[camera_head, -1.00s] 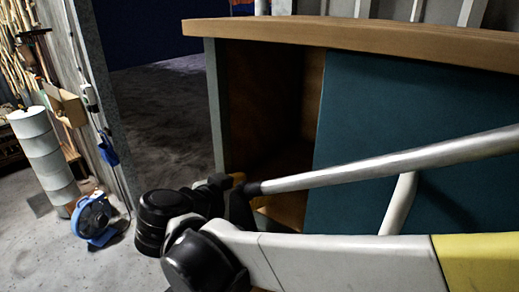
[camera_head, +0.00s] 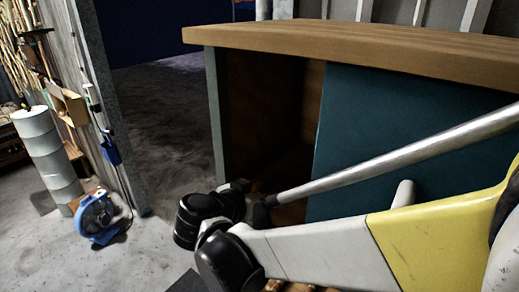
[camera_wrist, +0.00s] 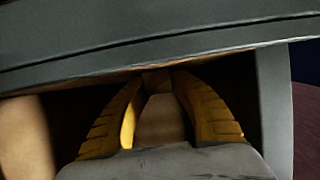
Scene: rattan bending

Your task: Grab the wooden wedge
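In the wrist view the two yellow fingers of my gripper (camera_wrist: 158,80) curve inward, with their tips close together. A small brown block-like piece shows between the tips. I cannot tell whether it is the wooden wedge or the brown surface behind, nor whether the fingers touch it. In the head view my gripper's black wrist (camera_head: 215,215) is in front of the cabinet's dark open compartment (camera_head: 265,115). The fingers are hidden there, and no wedge can be made out in that view.
The cabinet has a wooden top (camera_head: 350,45) and a teal front panel (camera_head: 400,125). In the wrist view a grey edge spans the top and a grey upright (camera_wrist: 272,110) stands close at right. A blue fan (camera_head: 95,217) and white drum (camera_head: 48,155) stand at left. Floor between is clear.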

